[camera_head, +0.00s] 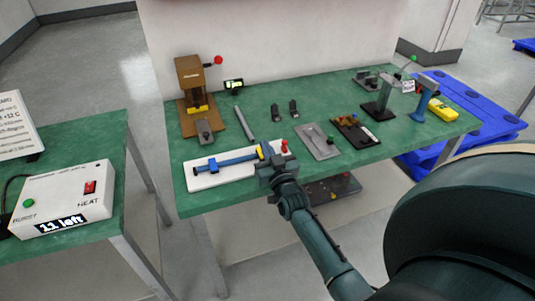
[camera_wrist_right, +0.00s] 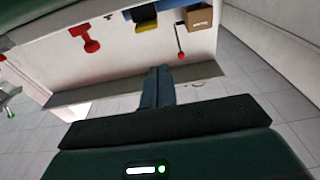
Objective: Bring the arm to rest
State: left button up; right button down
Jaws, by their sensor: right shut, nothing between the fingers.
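My right arm reaches up from the bottom of the head view. Its gripper (camera_head: 268,158) is by the front edge of the green workbench (camera_head: 270,92), beside the right end of a white fixture (camera_head: 208,181) with a blue bar (camera_head: 228,161). From the head view I cannot tell whether it touches the fixture. In the right wrist view the two fingers of this gripper (camera_wrist_right: 157,88) are together with nothing between them. My left gripper is not in view.
A brown press (camera_head: 190,82) stands at the bench's back left. A grey plate (camera_head: 318,141), a dark board (camera_head: 354,131) and a yellow meter (camera_head: 443,110) lie to the right. A heat box (camera_head: 65,197) sits on another table at left. Blue pallets (camera_head: 475,105) lie on the floor.

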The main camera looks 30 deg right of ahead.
pick_arm(q)
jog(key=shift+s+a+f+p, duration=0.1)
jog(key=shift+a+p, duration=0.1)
jog(key=shift+p, duration=0.45)
pick_arm(e)
jog(key=s+a+f+n+g+y, duration=0.2)
jog(key=s+a+f+g+y, duration=0.2)
jog(key=s+a, duration=0.6)
jog(key=s+a+f+n+g+y, duration=0.3)
jog(key=s+a, duration=0.7)
jog(key=s, duration=0.5)
notch_tip(320, 180, down, 2)
jog(key=shift+s+a+f+n+g+y, duration=0.2)
jog(key=shift+s+a+n+g+y, duration=0.15)
jog(key=shift+g, duration=0.35)
jog(key=shift+d, duration=0.1)
